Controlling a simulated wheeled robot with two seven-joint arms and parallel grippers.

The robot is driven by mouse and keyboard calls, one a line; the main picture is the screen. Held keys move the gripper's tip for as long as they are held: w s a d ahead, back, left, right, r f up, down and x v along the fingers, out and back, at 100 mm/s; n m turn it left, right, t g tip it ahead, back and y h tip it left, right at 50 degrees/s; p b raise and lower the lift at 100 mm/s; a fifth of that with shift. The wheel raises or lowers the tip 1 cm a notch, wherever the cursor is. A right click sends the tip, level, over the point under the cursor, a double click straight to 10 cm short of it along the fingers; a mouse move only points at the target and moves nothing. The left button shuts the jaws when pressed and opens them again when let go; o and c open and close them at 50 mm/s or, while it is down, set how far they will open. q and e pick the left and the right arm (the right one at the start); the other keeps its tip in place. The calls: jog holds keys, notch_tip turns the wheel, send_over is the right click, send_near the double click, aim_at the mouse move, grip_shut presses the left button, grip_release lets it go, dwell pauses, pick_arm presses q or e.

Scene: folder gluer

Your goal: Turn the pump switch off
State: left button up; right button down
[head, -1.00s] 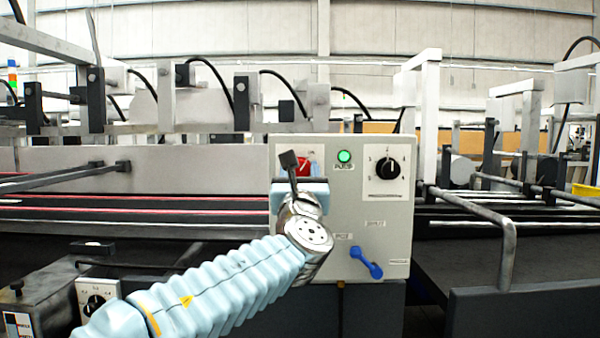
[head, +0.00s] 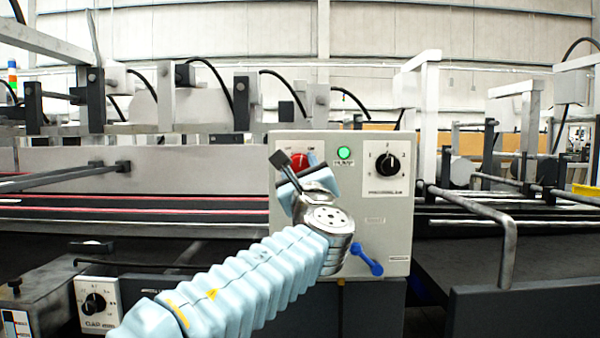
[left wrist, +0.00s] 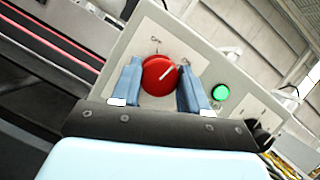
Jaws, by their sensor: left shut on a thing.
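The pump switch is a red round knob (head: 299,160) with a white pointer line, on the grey control box. In the left wrist view the red knob (left wrist: 158,76) sits between the two blue fingers of my left gripper (left wrist: 160,68), which is shut on it. The pointer line slants to the upper right in that tilted view. In the head view my left gripper (head: 301,167) is tilted and partly covers the knob. A green lamp (head: 344,153) labelled PUMP is lit beside it; it also glows in the left wrist view (left wrist: 221,92). My right gripper is not in view.
A black rotary dial (head: 388,165) is right of the lamp on the box (head: 342,205). A blue lever (head: 366,260) sticks out low on the box, close to my left wrist. A grey rail (head: 508,250) stands at the right.

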pick_arm(q)
jog(key=n+g+y, duration=0.1)
jog(key=n, duration=0.2)
jog(key=n+g+y, duration=0.1)
jog(key=n, duration=0.2)
jog(key=shift+r+y+p, duration=0.1)
jog(key=shift+y+p, duration=0.25)
jog(key=shift+y, duration=0.05)
jog(key=shift+n+g+y+p, duration=0.2)
jog(key=shift+n+g, duration=0.25)
jog(key=shift+n, duration=0.95)
jog(key=shift+n+g+y+p, duration=0.2)
jog(key=shift+n+g, duration=0.25)
jog(key=shift+n, duration=0.95)
jog(key=o, duration=1)
jog(key=b+v, duration=0.4)
jog(key=v, duration=1)
jog(key=shift+w, duration=0.1)
